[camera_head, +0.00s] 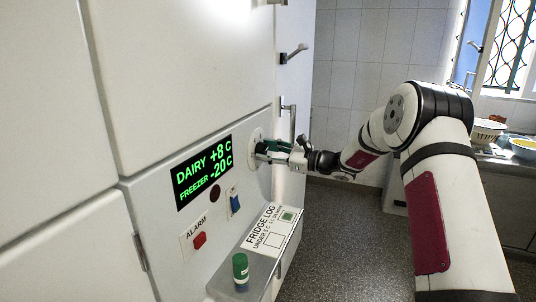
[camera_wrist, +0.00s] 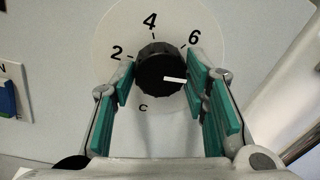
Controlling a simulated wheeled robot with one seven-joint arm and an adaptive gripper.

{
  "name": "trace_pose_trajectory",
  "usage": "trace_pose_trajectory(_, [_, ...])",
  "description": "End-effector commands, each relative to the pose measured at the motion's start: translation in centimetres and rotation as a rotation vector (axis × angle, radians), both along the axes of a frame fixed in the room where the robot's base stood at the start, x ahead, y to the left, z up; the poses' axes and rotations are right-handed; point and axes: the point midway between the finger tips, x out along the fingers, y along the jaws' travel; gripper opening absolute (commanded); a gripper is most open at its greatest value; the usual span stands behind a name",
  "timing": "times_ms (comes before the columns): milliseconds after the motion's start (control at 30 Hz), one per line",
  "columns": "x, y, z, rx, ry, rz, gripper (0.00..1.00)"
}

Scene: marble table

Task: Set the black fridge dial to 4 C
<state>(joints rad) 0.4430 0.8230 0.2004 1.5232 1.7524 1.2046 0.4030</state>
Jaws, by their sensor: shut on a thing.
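The black dial (camera_wrist: 158,66) sits on a round pale plate marked 2, 4 and 6, with a C below. Its white pointer line points right and slightly down, past the 6; the 4 is near the top. My gripper (camera_wrist: 161,80) has its green-padded fingers on either side of the dial and is shut on it. In the head view my gripper (camera_head: 270,151) reaches the panel from the right and mostly hides the dial. The green display (camera_head: 204,171) reads DAIRY +8 C and FREEZER -20 C.
Below the display are a red alarm switch (camera_head: 200,240) and a blue switch (camera_head: 234,201). A ledge holds a green-capped container (camera_head: 240,270) and a fridge log card (camera_head: 268,230). Door handles (camera_head: 293,53) stick out above. Open floor (camera_head: 340,240) lies to the right.

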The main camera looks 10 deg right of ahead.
Motion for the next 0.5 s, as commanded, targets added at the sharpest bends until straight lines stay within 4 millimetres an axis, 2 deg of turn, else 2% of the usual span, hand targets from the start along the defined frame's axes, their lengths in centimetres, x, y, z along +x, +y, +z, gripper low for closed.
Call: trace_pose_trajectory(500, [0.15, 0.0, -0.42, -0.277, -0.381, 0.0, 0.14])
